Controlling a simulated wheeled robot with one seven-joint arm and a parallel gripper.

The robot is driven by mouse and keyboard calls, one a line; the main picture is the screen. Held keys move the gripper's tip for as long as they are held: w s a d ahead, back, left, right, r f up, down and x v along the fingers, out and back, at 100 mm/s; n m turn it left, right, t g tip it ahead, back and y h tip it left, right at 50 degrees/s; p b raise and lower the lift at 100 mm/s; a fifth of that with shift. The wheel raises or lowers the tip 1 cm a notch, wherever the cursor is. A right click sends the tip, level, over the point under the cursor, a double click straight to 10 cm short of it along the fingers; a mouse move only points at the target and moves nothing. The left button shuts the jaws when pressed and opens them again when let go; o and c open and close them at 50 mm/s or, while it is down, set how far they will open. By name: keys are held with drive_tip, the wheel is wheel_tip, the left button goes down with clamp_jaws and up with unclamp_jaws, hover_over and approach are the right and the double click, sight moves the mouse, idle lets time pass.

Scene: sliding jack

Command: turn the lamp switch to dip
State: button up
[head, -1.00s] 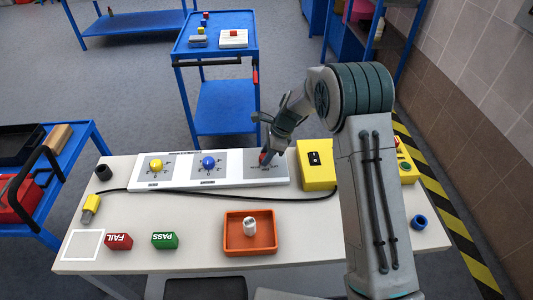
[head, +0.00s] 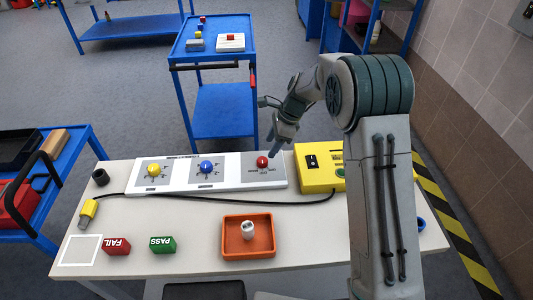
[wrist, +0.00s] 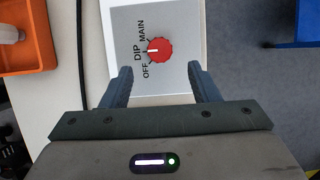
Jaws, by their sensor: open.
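The lamp switch is a red round knob (head: 262,162) on the right-hand grey plate of the white switch panel (head: 226,184). In the wrist view the red knob (wrist: 161,50) has a white pointer line that points left at the word DIP. OFF and MAIN are printed on either side of DIP. My gripper (head: 272,140) is above the panel, beyond the knob. In the wrist view my gripper (wrist: 160,72) is open and empty, its fingers apart and clear of the knob.
A yellow knob (head: 154,170) and a blue knob (head: 206,166) sit on the same panel. A yellow box (head: 325,178) stands close to its right. An orange tray (head: 235,250) holds a white piece. A black cable runs along the panel's front.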

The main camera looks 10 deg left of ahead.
drive_tip(key=v, duration=0.7)
drive_tip(key=shift+f, duration=0.1)
drive_tip(key=s+d+r+n+t+h+p, duration=0.2)
drive_tip(key=s+d+r+n, duration=0.5)
drive_tip(key=s+d+r, duration=0.4)
drive_tip(key=s+d+n+t+h, duration=0.1)
drive_tip(key=s+d+n, duration=0.3)
drive_tip(key=s, duration=0.5)
drive_tip(key=s+d+n+h+p, duration=0.1)
drive_tip(key=s+d+n, duration=0.2)
drive_tip(key=s+d, duration=0.4)
drive_tip(key=shift+s+r+n+t, duration=0.25)
drive_tip(key=shift+s+n+t, duration=0.15)
drive_tip(key=shift+s, duration=0.85)
